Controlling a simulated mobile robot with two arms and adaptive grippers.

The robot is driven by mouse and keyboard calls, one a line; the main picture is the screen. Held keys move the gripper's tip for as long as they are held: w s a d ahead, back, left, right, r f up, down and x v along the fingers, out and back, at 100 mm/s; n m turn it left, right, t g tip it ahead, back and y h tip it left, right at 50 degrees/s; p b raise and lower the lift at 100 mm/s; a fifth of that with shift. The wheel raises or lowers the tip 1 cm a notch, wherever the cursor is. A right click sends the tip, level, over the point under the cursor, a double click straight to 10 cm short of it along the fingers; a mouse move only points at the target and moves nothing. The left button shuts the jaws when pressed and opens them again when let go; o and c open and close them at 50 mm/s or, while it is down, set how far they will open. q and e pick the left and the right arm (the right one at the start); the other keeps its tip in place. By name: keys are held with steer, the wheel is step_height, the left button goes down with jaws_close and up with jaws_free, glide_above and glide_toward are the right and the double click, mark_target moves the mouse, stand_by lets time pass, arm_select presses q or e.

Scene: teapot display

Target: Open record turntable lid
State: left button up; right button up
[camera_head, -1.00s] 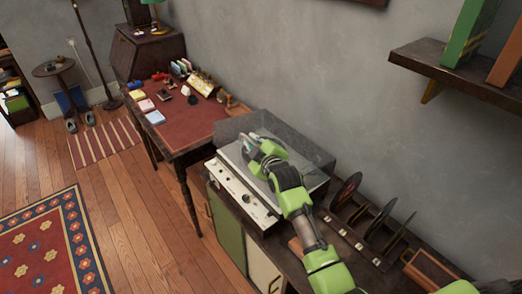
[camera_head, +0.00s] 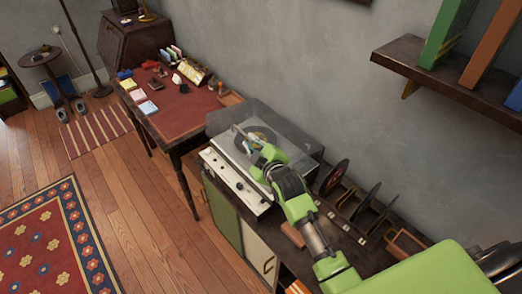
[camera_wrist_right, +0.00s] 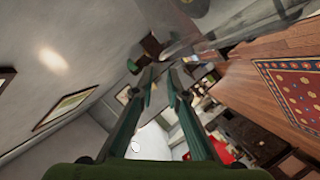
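The record turntable (camera_head: 226,178) is a pale box with knobs on its front panel, on a cabinet by the wall. Its clear grey lid (camera_head: 296,140) appears raised toward the wall; its exact angle is hard to tell. A dark record with a pale label lies on the deck (camera_head: 258,133). My right gripper (camera_head: 247,142) reaches over the deck from the right, by the lid; any contact is unclear. In the right wrist view, its two green fingers (camera_wrist_right: 160,82) stand apart with nothing between them. My left gripper is not in view.
A rack with several upright records (camera_head: 357,203) stands right of the turntable. A desk (camera_head: 186,118) with small items is to the left. A wall shelf (camera_head: 450,88) with books juts out at upper right.

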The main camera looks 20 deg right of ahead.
steer(key=p+v, duration=0.5)
steer(key=v, duration=0.3)
stand_by(0.5)
